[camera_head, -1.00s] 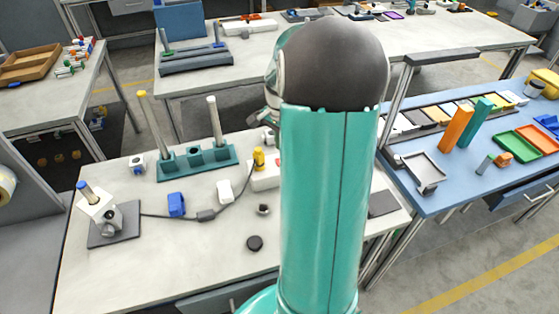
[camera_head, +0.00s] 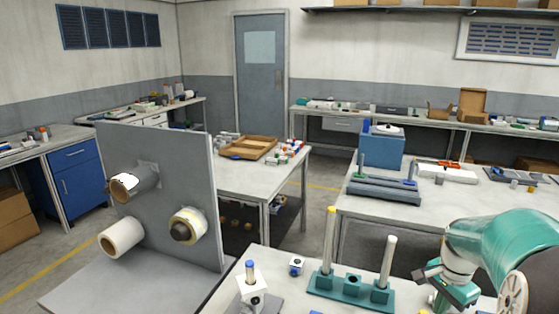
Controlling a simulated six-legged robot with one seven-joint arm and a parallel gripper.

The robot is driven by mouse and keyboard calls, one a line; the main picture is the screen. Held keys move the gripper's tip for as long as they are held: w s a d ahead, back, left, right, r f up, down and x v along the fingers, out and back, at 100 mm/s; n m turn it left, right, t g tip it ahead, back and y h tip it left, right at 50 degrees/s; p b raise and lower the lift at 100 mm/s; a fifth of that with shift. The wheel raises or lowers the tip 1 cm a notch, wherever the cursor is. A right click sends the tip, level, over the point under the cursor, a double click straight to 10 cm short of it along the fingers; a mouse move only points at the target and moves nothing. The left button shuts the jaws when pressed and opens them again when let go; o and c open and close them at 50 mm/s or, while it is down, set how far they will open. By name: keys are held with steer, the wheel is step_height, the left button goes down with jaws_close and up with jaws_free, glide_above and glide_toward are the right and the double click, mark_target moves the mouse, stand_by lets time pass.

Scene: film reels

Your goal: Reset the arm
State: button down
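My teal arm (camera_head: 505,245) is bent at the lower right of the head camera view, with a dark round joint at the picture's edge. My gripper (camera_head: 440,285) seems to be the dark and teal end of it, low over the near table, to the right of the teal peg stand. It is small and partly cut off by the lower edge, so whether its fingers are open or shut does not show. I see nothing clearly held in it.
A teal stand (camera_head: 350,287) with two upright rods is close to my gripper's left. A grey upright panel (camera_head: 160,190) with film reels (camera_head: 121,238) stands at the left. Behind are a table with a wooden tray (camera_head: 248,148) and a blue box (camera_head: 381,148).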

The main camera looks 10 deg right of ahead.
steer(key=s+a+r+n+t+h, duration=0.1)
steer(key=a+r+n, duration=0.3)
steer(key=a, duration=0.4)
steer(key=s+a+r+n+t, duration=0.1)
steer(key=a+r+n, duration=0.2)
steer(key=a+r, duration=0.35)
steer(key=s+a+n+t, duration=0.1)
steer(key=s+a+n, duration=0.3)
steer(key=a, duration=0.3)
steer(key=s+a+n+t+y, duration=0.1)
steer(key=s+a+n+t, duration=0.1)
steer(key=s+a+n, duration=0.2)
steer(key=s+a, duration=0.1)
steer(key=a, duration=0.2)
steer(key=shift+r+n, duration=0.15)
steer(key=shift+n, duration=0.25)
